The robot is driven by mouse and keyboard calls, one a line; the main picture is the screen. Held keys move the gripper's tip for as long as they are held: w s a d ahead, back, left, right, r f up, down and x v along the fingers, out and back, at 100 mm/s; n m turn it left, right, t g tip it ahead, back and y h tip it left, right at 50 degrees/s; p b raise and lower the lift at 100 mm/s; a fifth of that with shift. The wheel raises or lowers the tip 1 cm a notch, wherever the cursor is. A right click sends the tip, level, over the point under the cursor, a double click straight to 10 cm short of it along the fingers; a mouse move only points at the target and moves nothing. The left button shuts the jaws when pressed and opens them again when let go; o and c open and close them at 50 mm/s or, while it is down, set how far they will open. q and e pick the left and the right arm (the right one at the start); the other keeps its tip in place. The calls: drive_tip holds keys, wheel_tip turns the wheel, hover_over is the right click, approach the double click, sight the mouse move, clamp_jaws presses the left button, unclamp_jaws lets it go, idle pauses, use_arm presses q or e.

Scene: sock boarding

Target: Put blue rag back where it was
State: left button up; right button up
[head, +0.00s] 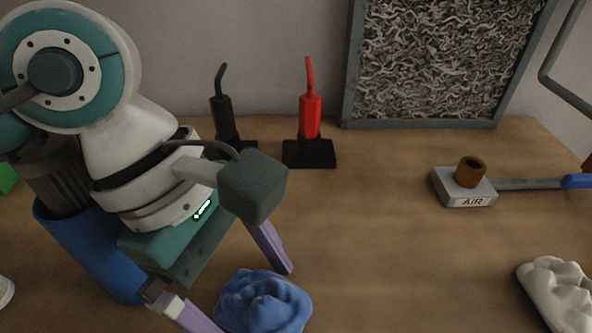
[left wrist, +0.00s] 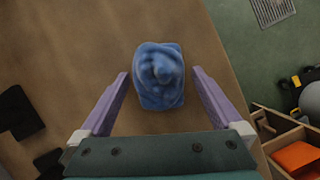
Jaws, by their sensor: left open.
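The blue rag (head: 262,302) lies crumpled on the wooden table at the front middle of the head view. It also shows in the left wrist view (left wrist: 159,75), at the upper middle. My left gripper (head: 252,300) is open, with its two purple fingers spread on either side of the rag in the picture. In the left wrist view the fingertips (left wrist: 160,73) flank the rag with gaps on both sides, so it is not gripped. I cannot tell how high the fingertips are above the table. My right gripper is in neither view.
A blue bin (head: 85,250) stands at the left behind my arm. Black (head: 225,120) and red (head: 310,115) tools stand upright at the back. A grey AIR box (head: 462,187) and a white crumpled cloth (head: 558,292) are on the right. The middle table is clear.

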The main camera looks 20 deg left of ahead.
use_arm(q)
drive_tip(key=v, duration=1.2)
drive_tip(key=shift+r+p, duration=0.2)
drive_tip(key=shift+p, duration=0.25)
